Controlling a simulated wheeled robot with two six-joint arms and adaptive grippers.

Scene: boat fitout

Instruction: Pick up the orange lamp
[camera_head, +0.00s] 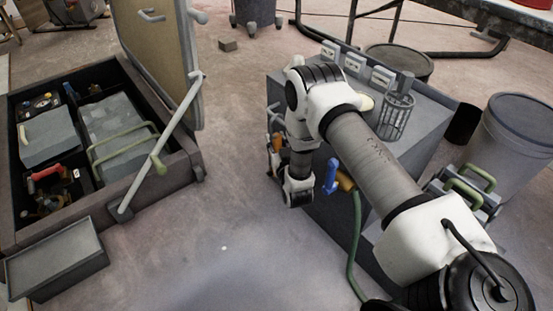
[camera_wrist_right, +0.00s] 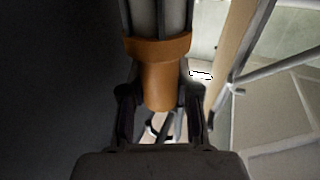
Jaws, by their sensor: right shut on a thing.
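The orange lamp (camera_wrist_right: 163,50) shows in the right wrist view as an orange collar and tapered end below a grey body. My right gripper (camera_wrist_right: 158,97) is shut on its orange end, one finger on each side. In the head view a small orange part (camera_head: 277,140) shows beside the left side of the grey cabinet, at my right gripper (camera_head: 273,158). The gripper is small there and partly hidden by my wrist. My left gripper is not in view.
The grey cabinet (camera_head: 425,135) carries a wire basket (camera_head: 396,116) and several switch boxes. A blue-handled tool (camera_head: 331,176) and green hose (camera_head: 355,245) hang on its front. An open crate (camera_head: 180,176) with a raised lid stands left. Floor between is clear.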

